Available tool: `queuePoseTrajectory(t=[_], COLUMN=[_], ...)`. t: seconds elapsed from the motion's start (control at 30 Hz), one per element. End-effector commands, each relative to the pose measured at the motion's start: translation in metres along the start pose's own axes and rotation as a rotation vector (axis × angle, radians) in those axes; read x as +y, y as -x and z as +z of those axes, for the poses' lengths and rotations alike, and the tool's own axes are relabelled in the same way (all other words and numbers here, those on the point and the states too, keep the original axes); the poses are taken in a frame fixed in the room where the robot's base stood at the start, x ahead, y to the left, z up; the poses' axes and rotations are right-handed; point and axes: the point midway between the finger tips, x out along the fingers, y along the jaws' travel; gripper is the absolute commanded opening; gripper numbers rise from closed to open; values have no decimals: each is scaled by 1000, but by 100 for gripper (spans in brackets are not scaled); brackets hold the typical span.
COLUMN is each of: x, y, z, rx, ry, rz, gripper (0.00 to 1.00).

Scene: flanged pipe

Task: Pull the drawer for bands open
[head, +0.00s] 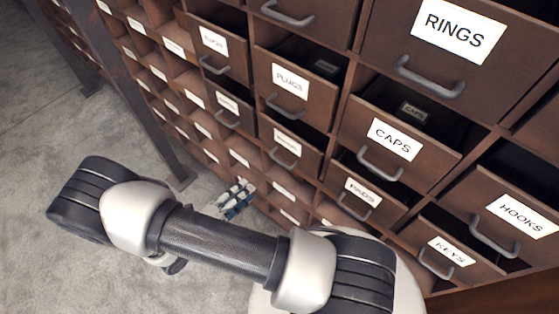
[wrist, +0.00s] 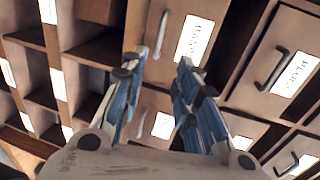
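The drawer for bands (wrist: 178,22) is in the wrist view, a brown front with a white label and a grey bar handle (wrist: 160,36). I cannot tell whether it stands out from its neighbours. My gripper (wrist: 162,68) is open, with its blue and grey fingers apart and nothing between them. The handle appears beyond and between the fingertips, with no contact visible. In the head view my gripper (head: 238,197) shows small behind my arm, in front of the lower drawers. A small label there, left of the plugs drawer (head: 290,82), is too blurred to read surely.
Drawers marked rings (head: 450,30), caps (head: 394,139), hooks (head: 528,214) and keys (head: 451,250) fill the right side, several partly out. Open cubbyholes (wrist: 92,48) lie to the left in the wrist view. A dark upright post (head: 130,80) and bare concrete floor (head: 50,130) are at the left.

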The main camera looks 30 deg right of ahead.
Motion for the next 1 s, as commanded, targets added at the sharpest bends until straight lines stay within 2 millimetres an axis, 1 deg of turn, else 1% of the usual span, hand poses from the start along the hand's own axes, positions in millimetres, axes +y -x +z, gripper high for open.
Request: queuePoseTrajectory(t=[0.07,0.17,0.27,0.5,0.7,0.83,1.0], x=[2,2,2,3,2,2,2], y=[-5,-19,-38,-92,-134,-154,-170], z=[0,-1,-1,-2,-1,-1,0], rx=[-5,-1,2,4,3,2,-1], ry=[11,12,10,8,7,6,7], rz=[-4,-4,-3,-2,-2,-1,-1], gripper=[29,29,29,29,29,29,29])
